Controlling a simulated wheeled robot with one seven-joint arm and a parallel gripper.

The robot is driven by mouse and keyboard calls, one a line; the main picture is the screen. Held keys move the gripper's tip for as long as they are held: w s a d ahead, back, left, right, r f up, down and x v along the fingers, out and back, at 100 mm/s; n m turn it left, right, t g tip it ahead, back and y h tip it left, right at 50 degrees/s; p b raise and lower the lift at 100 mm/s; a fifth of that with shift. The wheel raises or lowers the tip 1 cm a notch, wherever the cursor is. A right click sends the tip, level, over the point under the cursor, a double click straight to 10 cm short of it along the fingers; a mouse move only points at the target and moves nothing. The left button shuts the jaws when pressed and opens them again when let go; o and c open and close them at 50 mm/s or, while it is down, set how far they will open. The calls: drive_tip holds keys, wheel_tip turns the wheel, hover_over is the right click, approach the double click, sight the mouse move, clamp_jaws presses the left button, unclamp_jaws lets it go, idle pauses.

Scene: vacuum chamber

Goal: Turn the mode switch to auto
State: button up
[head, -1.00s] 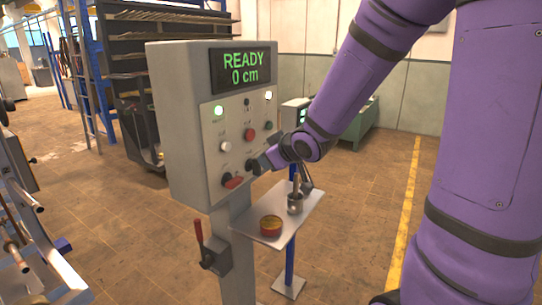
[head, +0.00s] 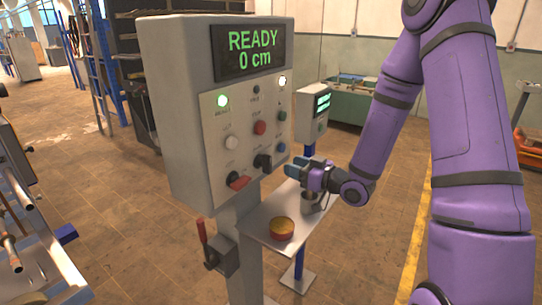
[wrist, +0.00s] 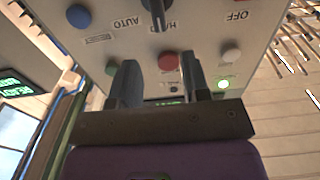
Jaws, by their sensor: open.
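The mode switch (head: 263,161) is a black rotary knob low on the grey control panel (head: 212,165). In the wrist view its dark handle (wrist: 156,12) is at the top edge, partly cut off, by upside-down HAND and AUTO labels. Which label it points at is hard to tell. My gripper (head: 289,170) is in front of the panel, right of the switch and apart from it. In the wrist view my gripper (wrist: 160,80) has its two dark fingers spread with nothing between them, below the knob in the picture.
A red-handled switch (head: 239,181) is left of the knob; a red button (head: 260,128) and a blue button (head: 281,147) are near. A small shelf (head: 262,231) below holds a round tin (head: 282,228) and a cup, partly hidden by my arm. The display reads READY 0 cm.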

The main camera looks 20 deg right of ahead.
sight(271, 158)
drive_tip(key=x, duration=1)
drive_tip(key=shift+s, duration=0.1)
clamp_jaws()
